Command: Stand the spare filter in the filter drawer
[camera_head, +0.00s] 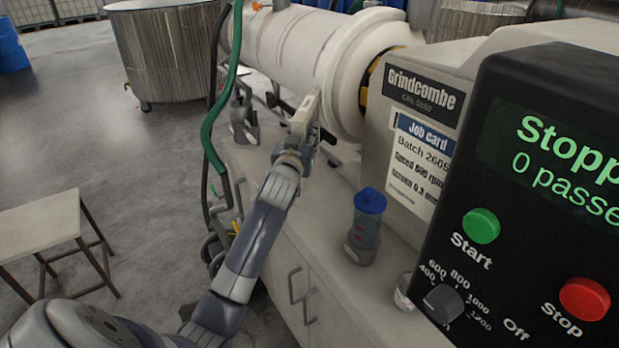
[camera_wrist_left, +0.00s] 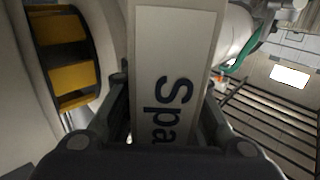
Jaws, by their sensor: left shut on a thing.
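The spare filter (camera_head: 306,110) is a pale flat block held upright by my left gripper (camera_head: 296,146), beside the white mill barrel. In the left wrist view the spare filter (camera_wrist_left: 180,45) fills the middle, and the dark letters "Spa" show on its face. My left gripper (camera_wrist_left: 165,115) is shut on it, one finger at each side. The lower part of the lettering is hidden by the gripper. I cannot make out an open filter drawer in either view. My right gripper is not in view.
The mill's white barrel (camera_head: 285,45) lies behind the gripper. A blue-capped bottle (camera_head: 365,225) stands on the bench top. The control panel (camera_head: 545,190) blocks the right side. A green hose (camera_head: 222,100) hangs left of the arm. A stool (camera_head: 45,225) stands at left.

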